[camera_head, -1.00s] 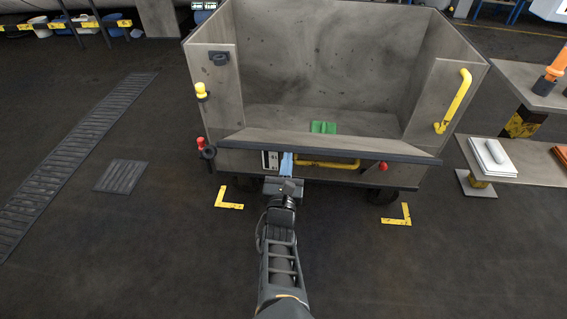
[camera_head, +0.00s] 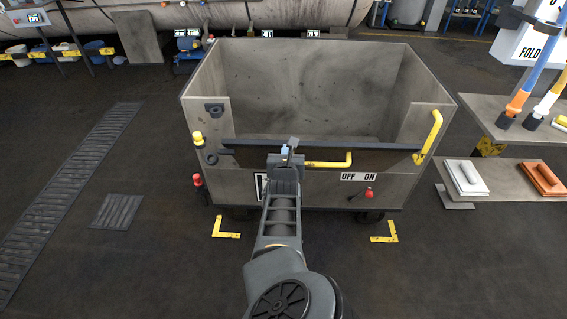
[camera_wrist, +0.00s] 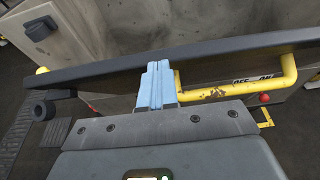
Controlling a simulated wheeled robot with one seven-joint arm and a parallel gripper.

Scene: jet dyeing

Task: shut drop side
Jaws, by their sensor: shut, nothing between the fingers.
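The grey cart (camera_head: 310,90) stands ahead with its drop side (camera_head: 375,159) partly raised across the front opening, its dark top edge below the cart's rim. A yellow handle (camera_head: 335,163) sits on the drop side, right of my gripper. My gripper (camera_head: 285,150) is shut and empty at the outer face of the drop side. In the wrist view, its blue fingers (camera_wrist: 157,85) are together just under the dark edge (camera_wrist: 220,48), beside the yellow handle (camera_wrist: 235,92); whether they touch the panel is hard to tell. A yellow-tipped latch pin (camera_head: 198,138) is on the left post.
A red-knobbed switch (camera_head: 368,193) under an OFF/ON label is at the lower right front. A red knob (camera_head: 197,180) is at lower left.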

